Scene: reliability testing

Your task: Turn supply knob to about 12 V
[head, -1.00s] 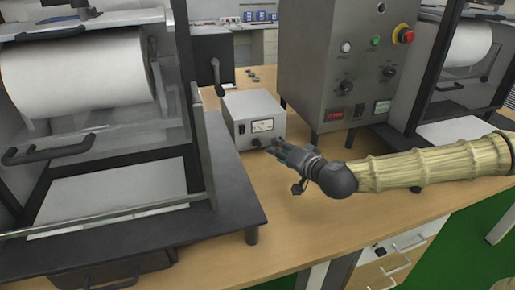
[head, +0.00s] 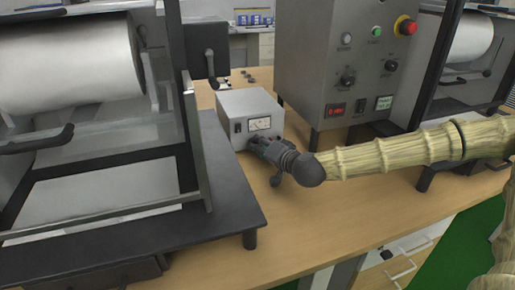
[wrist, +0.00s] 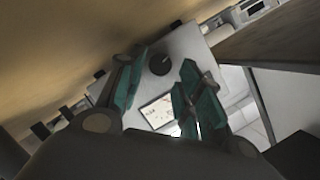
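The supply is a light grey box (head: 235,103) on the wooden bench, with a white meter (head: 260,123) on its front. My gripper (head: 256,144) is at the lower front of the box and hides the knob in the head view. In the wrist view the dark round knob (wrist: 160,64) shows between the two teal-padded fingers, near their tips. The fingers are apart, with a gap on both sides of the knob. The meter also shows in the wrist view (wrist: 158,110), but its reading is too small to tell.
A black-framed machine with a white roll (head: 65,65) stands close on the left. A tall grey control cabinet (head: 300,60) with a red button stands behind on the right. The bench (head: 310,215) in front of my gripper is clear.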

